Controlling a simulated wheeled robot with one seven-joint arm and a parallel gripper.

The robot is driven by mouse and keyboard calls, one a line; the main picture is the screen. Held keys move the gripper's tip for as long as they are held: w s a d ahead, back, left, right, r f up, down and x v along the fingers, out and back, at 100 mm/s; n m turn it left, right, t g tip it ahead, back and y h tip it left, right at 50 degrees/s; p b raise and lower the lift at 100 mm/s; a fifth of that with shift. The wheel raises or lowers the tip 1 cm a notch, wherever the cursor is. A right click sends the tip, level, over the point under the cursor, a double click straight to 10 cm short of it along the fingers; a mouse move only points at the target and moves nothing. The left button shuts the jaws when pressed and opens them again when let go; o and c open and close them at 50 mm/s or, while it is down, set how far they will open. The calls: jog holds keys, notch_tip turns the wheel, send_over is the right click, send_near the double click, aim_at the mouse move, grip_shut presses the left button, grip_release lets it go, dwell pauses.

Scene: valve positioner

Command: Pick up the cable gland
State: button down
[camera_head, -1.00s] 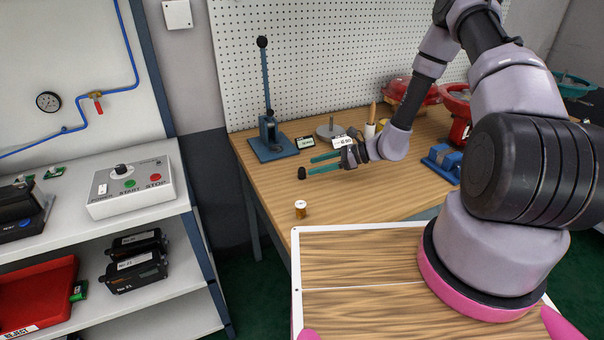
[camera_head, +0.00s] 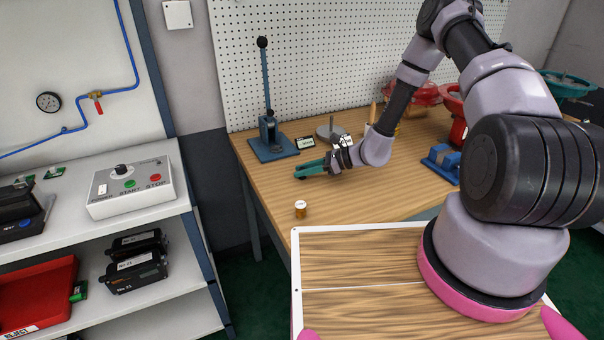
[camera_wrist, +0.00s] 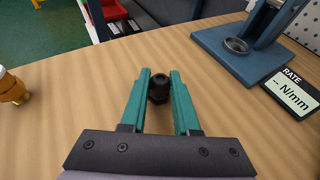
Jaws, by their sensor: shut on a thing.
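The cable gland is a small black fitting between the fingertips of my gripper. It shows in the wrist view (camera_wrist: 158,86) and as a small dark bit at the fingertips in the head view (camera_head: 301,176). My gripper (camera_head: 312,170) has teal fingers and is low over the left part of the wooden bench. In the wrist view, the fingers (camera_wrist: 159,90) are on either side of the gland and shut on it. I cannot tell whether the gland still touches the bench top.
A blue press (camera_head: 271,138) stands behind the gripper, with a small display (camera_head: 305,142) beside it.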

aim_at(304, 168)
notch_tip(304, 168, up, 10)
dwell(0.6)
